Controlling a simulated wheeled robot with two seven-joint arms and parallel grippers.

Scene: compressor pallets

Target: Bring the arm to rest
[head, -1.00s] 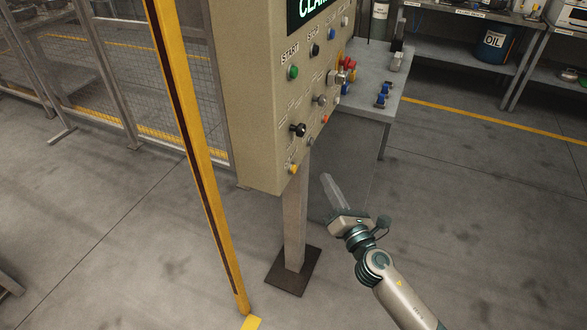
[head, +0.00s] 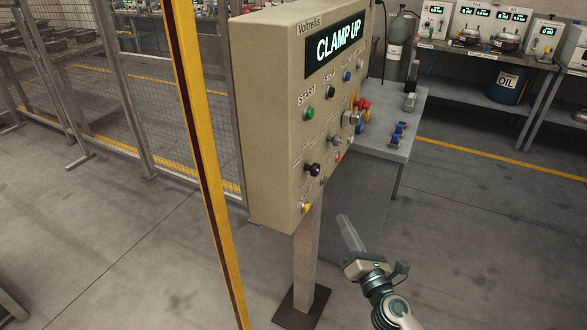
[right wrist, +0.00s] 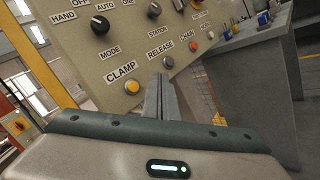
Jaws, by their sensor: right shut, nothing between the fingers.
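My right gripper (head: 346,224) is below and to the right of the beige control panel (head: 268,130) in the head view. Its fingers are shut together and hold nothing. In the right wrist view the closed fingers (right wrist: 161,88) point up toward the panel's lower edge, near the RELEASE label and to the right of the yellow CLAMP button (right wrist: 132,87). The fingers look apart from the panel in the head view. The panel's display (head: 337,45) reads "CLAMP UP". My left gripper is not in view.
A yellow post (head: 200,130) stands left of the panel, with a mesh fence (head: 110,90) behind. The panel's pole (head: 306,255) stands on a dark floor plate. A grey table (head: 412,115) with small parts is behind right. The floor at right is clear.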

